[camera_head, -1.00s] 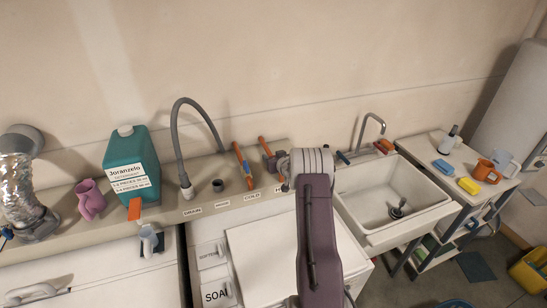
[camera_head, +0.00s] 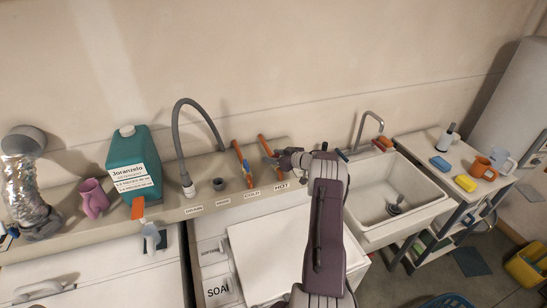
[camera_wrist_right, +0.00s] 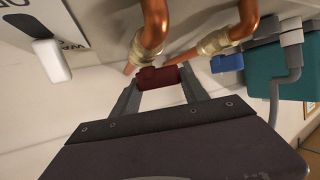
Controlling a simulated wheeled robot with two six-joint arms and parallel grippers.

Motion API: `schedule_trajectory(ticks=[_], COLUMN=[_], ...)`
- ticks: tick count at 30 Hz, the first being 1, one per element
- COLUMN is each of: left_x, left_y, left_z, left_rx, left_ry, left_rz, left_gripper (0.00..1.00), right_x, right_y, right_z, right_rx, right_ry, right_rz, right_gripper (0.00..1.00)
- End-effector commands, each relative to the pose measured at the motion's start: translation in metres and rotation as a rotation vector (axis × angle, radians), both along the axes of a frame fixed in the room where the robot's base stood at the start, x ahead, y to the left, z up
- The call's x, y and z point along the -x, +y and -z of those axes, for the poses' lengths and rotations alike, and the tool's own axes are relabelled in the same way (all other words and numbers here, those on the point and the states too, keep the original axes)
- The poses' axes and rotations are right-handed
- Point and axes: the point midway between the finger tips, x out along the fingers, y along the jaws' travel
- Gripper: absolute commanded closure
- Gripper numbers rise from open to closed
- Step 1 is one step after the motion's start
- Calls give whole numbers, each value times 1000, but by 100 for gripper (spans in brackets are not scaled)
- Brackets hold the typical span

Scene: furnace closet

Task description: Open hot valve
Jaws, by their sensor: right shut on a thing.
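The hot valve is on a copper pipe (camera_head: 265,145) above the "HOT" label (camera_head: 281,186) on the ledge. Its red handle (camera_wrist_right: 158,77) sits between the two fingers of my right gripper (camera_wrist_right: 161,80) in the right wrist view, and the gripper is shut on it. In the head view my right gripper (camera_head: 281,160) reaches the valve from the right and mostly hides the handle. The cold valve with its blue handle (camera_wrist_right: 227,63) is beside it, untouched. My left gripper is not in view.
A grey drain hose (camera_head: 177,130) and a teal detergent jug (camera_head: 133,168) stand left of the valves. A white sink (camera_head: 420,205) with a faucet (camera_head: 364,125) is at the right. A small table (camera_head: 420,142) with mugs stands beyond it.

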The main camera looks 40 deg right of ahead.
Motion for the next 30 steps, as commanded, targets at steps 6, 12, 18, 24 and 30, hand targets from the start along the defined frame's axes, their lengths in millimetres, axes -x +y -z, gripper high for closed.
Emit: schedule_trajectory(ticks=[6,12,18,24,30], left_x=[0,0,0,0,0], left_y=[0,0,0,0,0], left_z=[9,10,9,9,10], left_rx=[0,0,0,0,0], left_ry=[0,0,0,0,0], left_rz=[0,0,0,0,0], left_gripper=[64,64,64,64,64], right_x=[0,0,0,0,0], right_y=[-1,-1,-1,-1,0], right_z=[-1,-2,-3,-2,-1], right_rx=[2,1,1,1,0], right_ry=[-4,-5,-5,-4,-3], right_rz=[-56,-72,-71,-71,-72], right_gripper=[89,89,89,26,26])
